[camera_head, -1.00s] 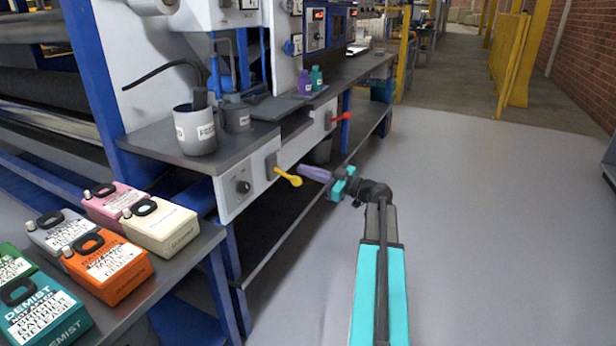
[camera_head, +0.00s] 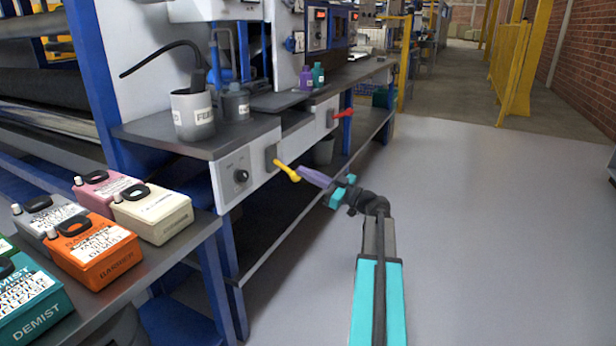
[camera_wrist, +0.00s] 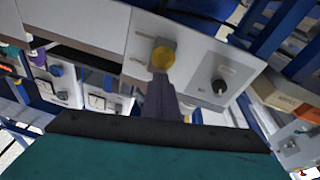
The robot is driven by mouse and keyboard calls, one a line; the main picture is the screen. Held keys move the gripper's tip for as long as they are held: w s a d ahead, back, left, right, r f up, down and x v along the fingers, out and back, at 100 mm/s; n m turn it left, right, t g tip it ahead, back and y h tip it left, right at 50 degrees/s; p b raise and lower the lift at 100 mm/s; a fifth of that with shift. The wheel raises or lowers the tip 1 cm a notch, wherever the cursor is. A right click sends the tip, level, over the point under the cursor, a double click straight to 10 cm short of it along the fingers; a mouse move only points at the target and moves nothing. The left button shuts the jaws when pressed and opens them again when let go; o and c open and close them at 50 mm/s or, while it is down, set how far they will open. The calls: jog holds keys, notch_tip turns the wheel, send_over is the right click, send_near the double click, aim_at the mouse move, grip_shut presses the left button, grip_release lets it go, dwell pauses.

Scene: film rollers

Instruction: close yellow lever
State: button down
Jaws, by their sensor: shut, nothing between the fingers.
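The yellow lever (camera_head: 287,171) sticks out from the front of the grey-white panel under the bench and slants down to the right in the head view. Its round yellow end (camera_wrist: 163,56) faces me in the wrist view. My gripper (camera_head: 303,171) has purple fingers, shut and empty. Their tips are right at the lever's outer end. In the wrist view the fingers (camera_wrist: 162,78) point at the lever end and overlap its lower edge. I cannot tell whether they touch it.
A red lever (camera_head: 342,114) sits farther along the bench. A black knob (camera_head: 240,176) is left of the yellow lever. A grey cup (camera_head: 192,116) stands on the bench. Several coloured canisters, one orange (camera_head: 92,250), stand at lower left. The floor (camera_head: 490,220) to the right is clear.

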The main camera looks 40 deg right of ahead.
jog(key=shift+f+b, duration=0.8)
jog(key=shift+b, duration=0.05)
jog(key=shift+f, duration=0.2)
jog(key=s+r, duration=0.3)
jog(key=r, duration=0.1)
jog(key=f+p+v, duration=0.1)
jog(key=p+v, duration=0.1)
jog(key=v, duration=0.7)
jog(key=shift+d+f, duration=0.15)
jog(key=shift+f, duration=0.3)
